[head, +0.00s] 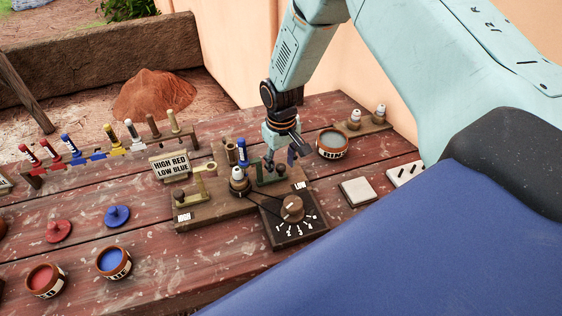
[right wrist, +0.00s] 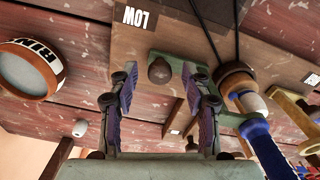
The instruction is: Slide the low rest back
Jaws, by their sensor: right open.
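The low rest (head: 266,179) is a green bracket with a dark knob on the right part of a wooden board, by the LOW label. The right wrist view shows its knob (right wrist: 159,70) between the fingertips and its green arm (right wrist: 226,119) to the right. A blue-handled tool (head: 242,152) stands at the green bracket; its blue handle also shows in the right wrist view (right wrist: 268,150). My right gripper (head: 281,161) is open over the low rest, its fingers either side of the knob; I cannot tell whether they touch it. My left gripper is out of view.
The yellow high rest (head: 198,189) stands left on the board (head: 214,212). A white-and-brown bulb-like piece (head: 239,180) stands between the rests. A numbered dial (head: 291,208) is in front. A lettered bowl (head: 332,144) sits to the right. A sign (head: 170,165) stands behind left.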

